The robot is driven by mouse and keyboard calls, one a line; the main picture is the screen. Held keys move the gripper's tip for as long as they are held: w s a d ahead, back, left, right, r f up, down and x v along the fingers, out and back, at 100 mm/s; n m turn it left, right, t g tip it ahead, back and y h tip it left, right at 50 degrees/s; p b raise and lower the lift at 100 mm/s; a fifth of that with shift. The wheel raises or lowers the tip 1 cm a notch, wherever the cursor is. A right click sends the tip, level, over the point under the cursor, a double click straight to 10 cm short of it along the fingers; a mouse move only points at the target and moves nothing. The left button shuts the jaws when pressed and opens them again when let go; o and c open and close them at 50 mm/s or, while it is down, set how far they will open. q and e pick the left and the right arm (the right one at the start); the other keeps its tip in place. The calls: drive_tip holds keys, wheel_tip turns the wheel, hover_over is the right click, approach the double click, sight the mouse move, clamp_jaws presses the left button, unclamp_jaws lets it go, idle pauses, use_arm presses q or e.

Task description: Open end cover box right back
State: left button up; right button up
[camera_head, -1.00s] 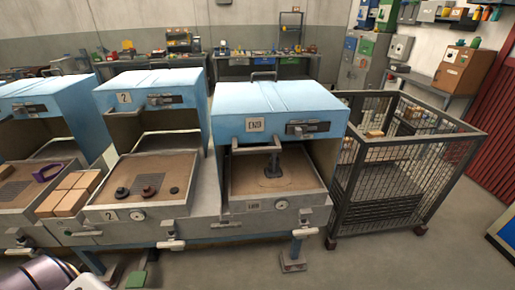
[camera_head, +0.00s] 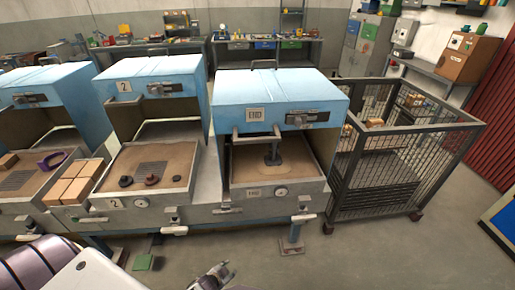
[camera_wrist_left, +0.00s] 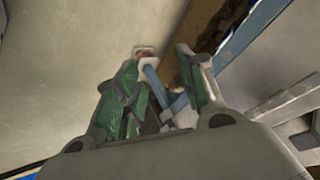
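The box marked END has a blue cover (camera_head: 280,88) standing over the back of its sandy tray (camera_head: 262,195). A grey bar handle (camera_head: 255,138) runs along the cover's front lower edge, and a dark post-like part (camera_head: 273,150) stands in the tray. The tray's front is uncovered. My left gripper (camera_head: 215,272) is at the bottom edge of the head view, low in front of the boxes and well apart from the cover. In the left wrist view my left gripper (camera_wrist_left: 164,50) has its fingertips apart, with no held thing clearly seen. My right gripper is not in view.
Two similar blue-covered boxes (camera_head: 150,75) stand to the left, with tan blocks (camera_head: 75,186) between trays. A mesh cage cart (camera_head: 400,160) stands close on the right. Grey levers (camera_head: 305,217) stick out in front. Floor at the lower right is clear.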

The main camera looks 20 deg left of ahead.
use_arm(q)
drive_tip(key=w+d+r+m+t, duration=0.1)
drive_tip(key=w+r+t, duration=0.1)
drive_tip(key=w+r, duration=0.5)
drive_tip(key=w+d+r+m+t, duration=0.1)
drive_tip(key=w+r+m+t, duration=0.15)
drive_tip(key=r, duration=0.95)
drive_tip(key=w+d+r+m+t, duration=0.1)
drive_tip(key=w+r, duration=0.5)
drive_tip(key=r, duration=0.3)
wheel_tip(320, 180, up, 26)
drive_tip(key=w+m+t+y, duration=0.1)
drive_tip(key=m+t+y, duration=0.1)
drive_tip(key=m+t, duration=0.2)
drive_tip(key=m, duration=0.2)
drive_tip(key=shift+w+d+m+p, duration=0.15)
drive_tip(key=shift+w+m+p, duration=0.1)
drive_tip(key=shift+m+p, duration=0.1)
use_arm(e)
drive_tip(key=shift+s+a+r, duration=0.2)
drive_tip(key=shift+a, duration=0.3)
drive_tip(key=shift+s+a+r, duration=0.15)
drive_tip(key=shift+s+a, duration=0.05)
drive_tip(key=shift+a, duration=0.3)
use_arm(q)
drive_tip(key=shift+f+t, duration=0.1)
drive_tip(key=shift+t, duration=0.15)
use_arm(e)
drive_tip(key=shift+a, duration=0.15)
